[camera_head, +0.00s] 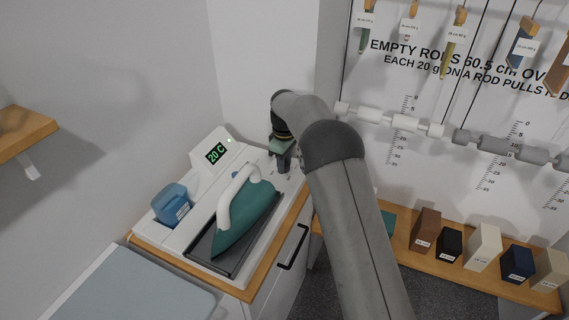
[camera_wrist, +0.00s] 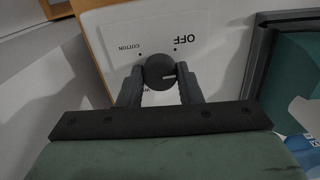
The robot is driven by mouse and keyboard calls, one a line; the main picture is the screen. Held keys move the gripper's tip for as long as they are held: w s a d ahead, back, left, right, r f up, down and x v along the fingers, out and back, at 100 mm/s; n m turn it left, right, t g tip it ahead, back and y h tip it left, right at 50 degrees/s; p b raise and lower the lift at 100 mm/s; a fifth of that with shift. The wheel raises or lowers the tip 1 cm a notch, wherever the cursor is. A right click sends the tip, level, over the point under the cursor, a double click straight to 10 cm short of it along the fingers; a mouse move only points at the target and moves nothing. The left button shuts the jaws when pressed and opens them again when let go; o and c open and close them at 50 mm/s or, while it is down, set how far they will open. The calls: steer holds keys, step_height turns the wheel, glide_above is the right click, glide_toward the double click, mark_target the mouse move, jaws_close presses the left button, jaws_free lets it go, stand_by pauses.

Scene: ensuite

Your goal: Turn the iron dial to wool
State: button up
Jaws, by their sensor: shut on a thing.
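The iron station (camera_head: 172,234) is a white unit on a wood-edged cabinet, with a display reading 20 C. A teal iron (camera_head: 247,218) with a white handle rests on its dark plate. My gripper (camera_head: 283,165) points down at the station's back right corner. In the wrist view my gripper (camera_wrist: 160,80) is shut on the dark round dial (camera_wrist: 158,69), one finger on each side. The dial's pale mark points to the right in that view. OFF and COTTON labels show upside down beyond the dial. Another label below it is mostly hidden by the fingers.
A blue container (camera_head: 172,203) stands at the station's left. A wooden shelf (camera_head: 22,135) juts from the left wall. To the right, several labelled blocks stand on a low wooden shelf, below rods and hanging tags at the wall panel.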

steer(key=m, duration=0.4)
steer(key=shift+m, duration=0.3)
steer(key=m, duration=0.3)
steer(key=shift+r+m+b, duration=0.1)
steer(key=shift+m+b, duration=0.2)
steer(key=shift+m, duration=0.1)
steer(key=m, duration=1.3)
steer(key=shift+w+m, duration=0.1)
steer(key=shift+m, duration=0.2)
steer(key=m, duration=0.5)
steer(key=shift+p, duration=0.4)
steer(key=shift+m, duration=0.3)
steer(key=o, duration=1)
